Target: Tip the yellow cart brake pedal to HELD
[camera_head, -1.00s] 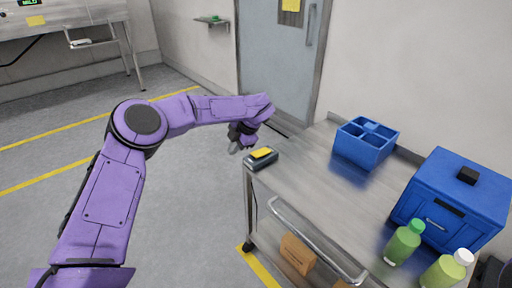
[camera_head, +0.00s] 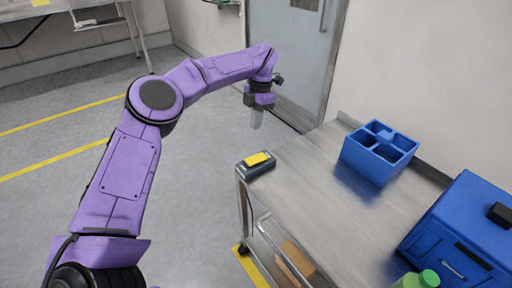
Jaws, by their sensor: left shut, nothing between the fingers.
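The yellow brake pedal (camera_head: 258,158) sits on a dark grey housing (camera_head: 256,169) at the near left corner of the metal cart (camera_head: 300,190). Which way the pedal is tipped is too small to tell. My left gripper (camera_head: 257,122) points down, shut and empty. In the picture it is above the pedal, with a gap between them, and nothing touches the pedal. My right gripper is not in view.
A blue divided bin (camera_head: 378,152) stands at the cart's back edge. A blue box with a drawer (camera_head: 465,240) and a green-capped bottle (camera_head: 424,280) stand at the right. A cardboard box (camera_head: 295,262) lies on the lower shelf. The cart top's middle is clear.

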